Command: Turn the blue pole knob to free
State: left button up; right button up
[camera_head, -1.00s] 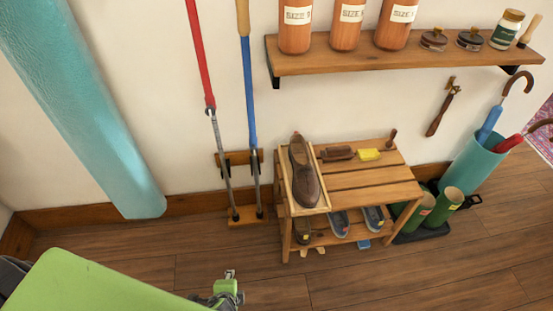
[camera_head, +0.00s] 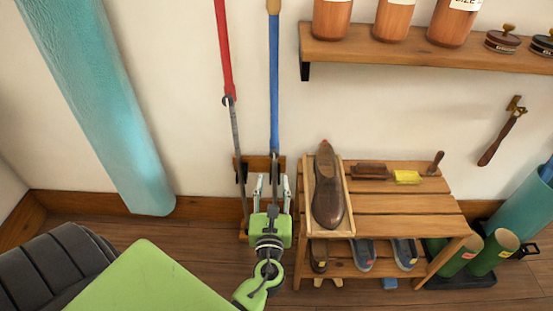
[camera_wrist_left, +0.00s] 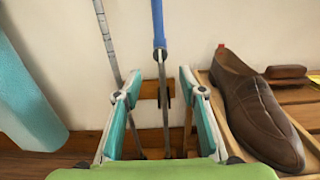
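The blue pole (camera_head: 274,85) stands upright against the wall, with a thinner grey lower shaft. A dark collar or knob (camera_wrist_left: 160,54) shows at the bottom of its blue part in the left wrist view; which way it is turned I cannot tell. My left gripper (camera_head: 273,180) is in front of the lower shaft, fingers pointing at the wall. In the left wrist view my left gripper (camera_wrist_left: 160,95) is open, with the grey shaft visible between its fingers and the knob above them. I see no contact. My right gripper is not in view.
A red pole (camera_head: 224,60) stands just left of the blue one, in the same wooden rack (camera_wrist_left: 150,88). A wooden shoe bench (camera_head: 420,205) with a brown shoe (camera_head: 328,190) is close on the right. A wall shelf (camera_head: 420,56) is above. A teal column (camera_head: 110,110) is left.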

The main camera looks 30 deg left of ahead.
aim_at(274, 155)
pick_arm(q)
jog(key=x, duration=1)
jog(key=shift+b, duration=0.35)
jog(key=shift+w+a, duration=0.25)
jog(key=shift+w, duration=0.25)
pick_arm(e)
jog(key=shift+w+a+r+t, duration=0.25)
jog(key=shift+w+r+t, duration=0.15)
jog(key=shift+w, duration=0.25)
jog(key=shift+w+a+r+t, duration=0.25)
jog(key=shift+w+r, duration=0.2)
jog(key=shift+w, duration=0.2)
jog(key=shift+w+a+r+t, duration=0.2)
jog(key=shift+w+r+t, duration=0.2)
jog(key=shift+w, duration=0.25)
pick_arm(q)
grip_shut()
